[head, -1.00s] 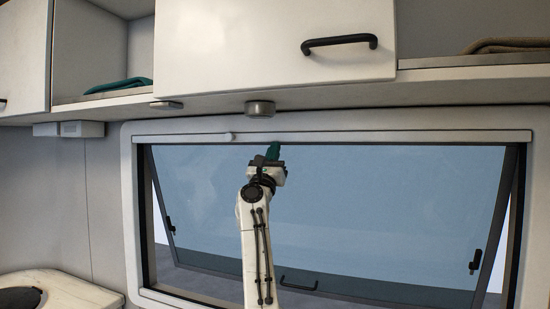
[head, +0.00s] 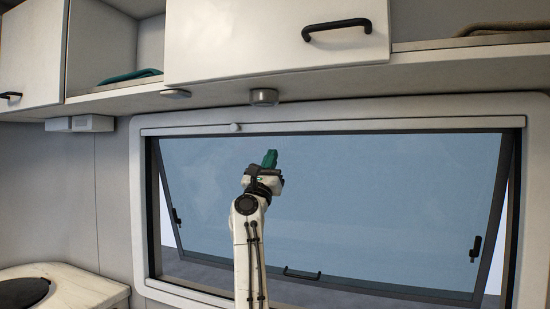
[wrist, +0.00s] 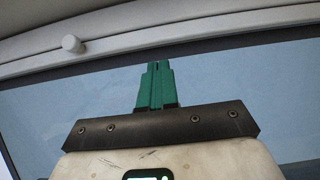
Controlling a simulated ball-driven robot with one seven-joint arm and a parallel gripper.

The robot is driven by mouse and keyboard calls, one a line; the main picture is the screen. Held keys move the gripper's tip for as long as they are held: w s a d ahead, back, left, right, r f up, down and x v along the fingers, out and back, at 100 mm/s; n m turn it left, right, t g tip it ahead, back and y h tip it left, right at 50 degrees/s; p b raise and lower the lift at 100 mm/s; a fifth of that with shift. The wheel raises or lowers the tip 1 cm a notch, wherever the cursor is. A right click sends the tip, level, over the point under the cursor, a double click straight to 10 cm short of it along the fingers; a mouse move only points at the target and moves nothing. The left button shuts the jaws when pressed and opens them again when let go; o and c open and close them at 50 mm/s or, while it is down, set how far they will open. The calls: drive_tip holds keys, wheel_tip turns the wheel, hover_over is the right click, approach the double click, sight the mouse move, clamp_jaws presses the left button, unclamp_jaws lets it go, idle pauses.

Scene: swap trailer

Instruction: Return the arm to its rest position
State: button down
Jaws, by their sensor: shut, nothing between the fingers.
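My gripper (head: 270,158) is raised in front of the window in the head view, its green fingers pointing up. In the wrist view the green fingers (wrist: 157,85) stand side by side, shut, with nothing between them. The fingertips sit below the blind rail and appear apart from everything. My white arm reaches up from the bottom edge of the head view.
A tilted-open window (head: 330,215) fills the middle, with a blind rail (head: 380,126) along its top. Cupboards with a closed door (head: 270,40) hang above, with a round lamp (head: 264,97) beneath. A counter (head: 85,290) lies at lower left.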

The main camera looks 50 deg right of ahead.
drive_tip(key=shift+b+v, duration=0.35)
drive_tip(key=shift+v, duration=0.85)
